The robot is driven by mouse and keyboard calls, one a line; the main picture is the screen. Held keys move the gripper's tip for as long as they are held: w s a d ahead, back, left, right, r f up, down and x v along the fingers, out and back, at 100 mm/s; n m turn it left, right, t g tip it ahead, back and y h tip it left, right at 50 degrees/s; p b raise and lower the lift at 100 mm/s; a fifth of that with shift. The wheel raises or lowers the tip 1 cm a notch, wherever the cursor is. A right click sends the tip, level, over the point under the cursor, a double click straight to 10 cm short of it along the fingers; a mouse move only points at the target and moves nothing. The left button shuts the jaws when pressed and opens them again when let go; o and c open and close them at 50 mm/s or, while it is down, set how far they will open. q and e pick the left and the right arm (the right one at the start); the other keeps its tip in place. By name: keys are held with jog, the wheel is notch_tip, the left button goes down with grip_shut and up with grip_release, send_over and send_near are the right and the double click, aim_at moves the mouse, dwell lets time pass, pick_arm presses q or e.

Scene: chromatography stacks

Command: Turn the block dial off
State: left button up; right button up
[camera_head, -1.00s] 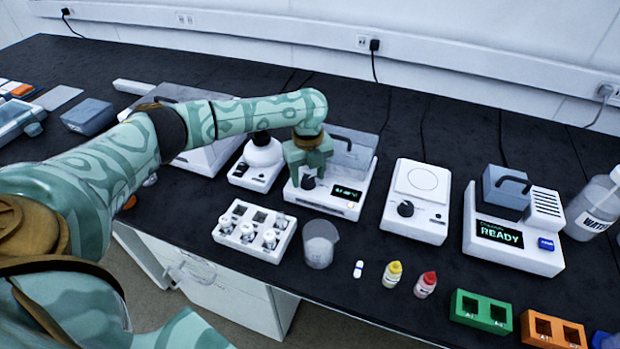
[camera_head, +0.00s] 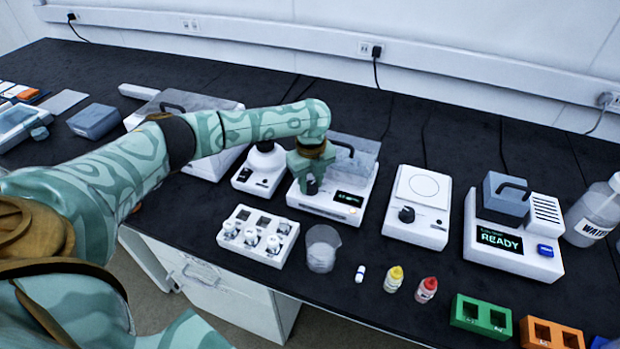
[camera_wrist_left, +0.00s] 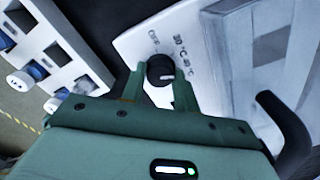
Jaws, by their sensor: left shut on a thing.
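The block heater (camera_head: 327,208) is a white box with a grey handled lid and a small dark display (camera_head: 349,198) with green digits too small to read surely. Its black dial (camera_head: 311,188) is on the front left of the top. In the left wrist view the dial (camera_wrist_left: 160,71) shows a white pointer line, with printed marks around it. My left gripper (camera_head: 312,180) points down over the dial. The left wrist view shows its two fingers (camera_wrist_left: 160,80) on either side of the knob, shut on it. My right gripper is not in view.
A white vial rack (camera_head: 253,249) and a beaker (camera_head: 321,249) stand in front. A white stirrer (camera_head: 263,170) is close on the left, a hotplate (camera_head: 418,207) with its own knob on the right. The READY unit (camera_head: 513,232) is further right. Bare black bench lies behind.

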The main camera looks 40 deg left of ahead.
pick_arm(q)
jog(key=n+p, duration=0.5)
jog(key=shift+r, duration=0.2)
jog(key=n+p, duration=0.3)
jog(key=n, duration=0.1)
jog(key=shift+f+n, duration=0.1)
jog(key=shift+n, duration=0.2)
jog(key=n+p, duration=0.1)
jog(key=n, duration=0.3)
jog(key=shift+f+p, duration=0.1)
jog(key=shift+p, duration=0.2)
jog(key=n, duration=0.5)
jog(key=shift+p, duration=0.3)
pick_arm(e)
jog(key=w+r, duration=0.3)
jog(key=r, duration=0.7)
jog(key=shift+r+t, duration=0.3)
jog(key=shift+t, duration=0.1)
pick_arm(q)
jog(key=shift+n, duration=0.3)
jog(key=o, duration=1)
